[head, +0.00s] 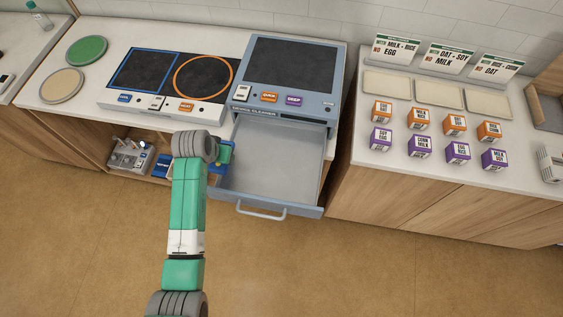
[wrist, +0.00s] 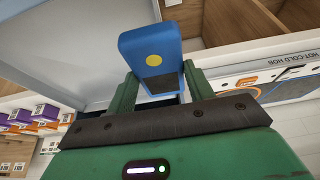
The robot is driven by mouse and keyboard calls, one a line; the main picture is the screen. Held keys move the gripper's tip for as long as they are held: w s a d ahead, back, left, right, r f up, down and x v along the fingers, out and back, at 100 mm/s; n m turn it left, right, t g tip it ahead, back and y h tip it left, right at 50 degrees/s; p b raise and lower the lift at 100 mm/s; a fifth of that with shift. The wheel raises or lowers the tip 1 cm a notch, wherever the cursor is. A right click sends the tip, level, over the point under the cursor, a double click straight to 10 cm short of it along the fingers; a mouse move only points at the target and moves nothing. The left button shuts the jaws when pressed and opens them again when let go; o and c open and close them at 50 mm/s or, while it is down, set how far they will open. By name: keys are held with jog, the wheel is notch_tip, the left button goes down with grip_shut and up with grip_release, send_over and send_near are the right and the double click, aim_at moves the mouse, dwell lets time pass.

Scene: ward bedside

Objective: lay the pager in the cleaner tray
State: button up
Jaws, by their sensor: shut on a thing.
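The pager (wrist: 147,45) is a blue block with a yellow dot and a dark lower face. In the wrist view it stands out between the two green fingers of my gripper (wrist: 160,85), which is shut on it. In the head view my gripper is mostly hidden behind my grey wrist, and a bit of blue (head: 228,151) shows at the tray's left edge. The cleaner tray (head: 272,182) is a pale grey pulled-out drawer with a front handle, under the blue-grey cleaner unit (head: 335,103). Its visible floor is empty. The pager appears above or beside its left side; its height is unclear.
Left of the tray is an open shelf with a grey device (head: 130,155) and a blue item (head: 161,167). The hob (head: 165,83) sits on the counter above. Small labelled boxes (head: 420,120) and pale trays (head: 435,95) cover the right counter. The floor in front is clear.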

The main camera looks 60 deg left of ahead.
notch_tip(320, 180, down, 2)
jog(key=shift+f+b, duration=0.1)
jog(key=shift+b, duration=0.4)
jog(key=shift+w, duration=0.25)
jog(key=w+d, duration=0.1)
jog(key=w, duration=0.3)
jog(key=w+d, duration=0.1)
jog(key=w, duration=0.4)
jog(key=w+d+f+p, duration=0.1)
jog(key=w+d, duration=0.1)
jog(key=w, duration=0.3)
jog(key=shift+w+f, duration=0.1)
jog(key=shift+w, duration=0.05)
jog(key=shift+w+d+f, duration=0.1)
jog(key=shift+w+f, duration=0.1)
jog(key=shift+f, duration=0.7)
jog(key=shift+w+f, duration=0.15)
jog(key=shift+f, duration=0.75)
jog(key=shift+f, duration=0.15)
jog(key=o, duration=1)
